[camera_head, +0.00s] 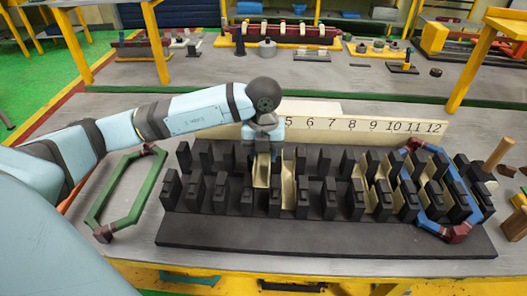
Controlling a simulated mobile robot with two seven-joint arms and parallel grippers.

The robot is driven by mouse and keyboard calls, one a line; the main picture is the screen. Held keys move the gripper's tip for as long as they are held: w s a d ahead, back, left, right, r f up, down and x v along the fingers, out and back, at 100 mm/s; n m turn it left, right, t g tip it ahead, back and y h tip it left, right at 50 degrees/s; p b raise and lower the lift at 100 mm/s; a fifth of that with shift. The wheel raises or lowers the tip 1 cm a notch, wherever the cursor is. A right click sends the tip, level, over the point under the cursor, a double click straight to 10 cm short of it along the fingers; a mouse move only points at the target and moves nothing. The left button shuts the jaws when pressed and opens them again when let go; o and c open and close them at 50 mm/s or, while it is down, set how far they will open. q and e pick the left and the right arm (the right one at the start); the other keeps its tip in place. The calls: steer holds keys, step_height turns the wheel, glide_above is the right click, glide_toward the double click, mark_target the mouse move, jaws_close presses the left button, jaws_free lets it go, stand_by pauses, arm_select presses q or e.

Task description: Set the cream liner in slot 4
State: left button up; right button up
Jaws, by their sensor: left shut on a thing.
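My left gripper (262,150) points down over the left-middle part of the black slotted stator block (330,236). It is shut on a cream liner (262,172), which hangs upright among the black teeth, around where slot 4 lies. I cannot tell how deep the liner sits or whether it touches the slot floor. Another cream liner (289,186) stands just to its right, near number 5. The number strip (365,124) behind the block shows 5 to 12; the lower numbers are hidden by my left arm. My right gripper is not in view.
Several more cream liners sit in the right-hand slots. A blue coil (478,199) with dark red ends loops around the right end teeth. A green coil (131,192) lies flat left of the block. A wooden-handled mallet (497,154) is at the right edge.

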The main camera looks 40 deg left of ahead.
mark_target(264, 159)
arm_select(q)
steer(key=shift+f+b, duration=0.3)
steer(key=shift+f, duration=0.15)
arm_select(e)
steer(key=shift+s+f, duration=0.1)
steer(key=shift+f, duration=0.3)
arm_select(q)
steer(key=shift+f+b, duration=0.3)
steer(key=shift+f, duration=0.1)
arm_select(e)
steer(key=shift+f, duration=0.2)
arm_select(q)
steer(key=shift+f, duration=0.35)
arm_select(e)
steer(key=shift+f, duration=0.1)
arm_select(q)
steer(key=shift+f+b, duration=0.65)
steer(key=shift+b, duration=0.05)
steer(key=shift+f+b, duration=0.35)
steer(key=shift+f, duration=0.15)
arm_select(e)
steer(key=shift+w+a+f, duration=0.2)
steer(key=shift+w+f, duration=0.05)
arm_select(q)
steer(key=shift+f+b, duration=0.35)
steer(key=shift+f, duration=0.15)
steer(key=shift+f+b, duration=0.45)
steer(key=shift+f, duration=0.15)
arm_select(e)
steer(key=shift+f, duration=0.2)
